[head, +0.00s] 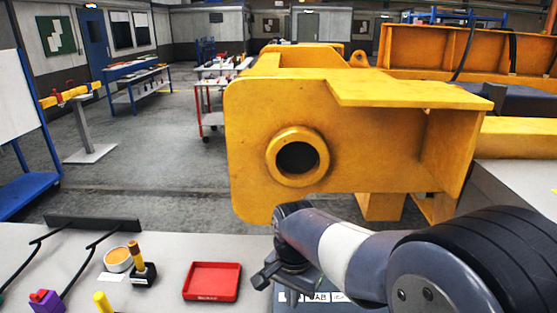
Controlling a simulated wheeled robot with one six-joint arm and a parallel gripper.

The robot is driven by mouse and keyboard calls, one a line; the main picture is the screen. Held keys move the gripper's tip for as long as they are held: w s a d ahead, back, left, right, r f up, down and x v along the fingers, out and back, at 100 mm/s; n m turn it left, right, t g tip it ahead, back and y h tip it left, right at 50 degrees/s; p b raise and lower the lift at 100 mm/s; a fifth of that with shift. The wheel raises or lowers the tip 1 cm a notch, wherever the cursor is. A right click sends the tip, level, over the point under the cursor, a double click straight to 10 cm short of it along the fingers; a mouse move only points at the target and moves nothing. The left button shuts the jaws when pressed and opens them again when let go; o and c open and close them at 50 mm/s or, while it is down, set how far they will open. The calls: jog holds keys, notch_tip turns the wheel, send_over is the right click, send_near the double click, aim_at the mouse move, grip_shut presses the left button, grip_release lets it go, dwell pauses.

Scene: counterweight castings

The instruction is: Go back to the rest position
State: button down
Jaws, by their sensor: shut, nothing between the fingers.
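My arm reaches in from the lower right over the grey bench (190,245). My gripper (262,279) is at its end, dark grey, low over the bench just right of the red tray (212,282). The jaws are shut and nothing shows between them. The wrist and forearm partly hide the fingers and a dark panel with white labels (318,297) behind them.
A large yellow casting (350,125) with a round bore stands close behind the arm. Floor at left centre is open.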

aim_at(291, 311)
notch_tip(291, 311, down, 6)
jog(key=b, duration=0.4)
jog(key=shift+r, duration=0.25)
jog(key=shift+r, duration=0.1)
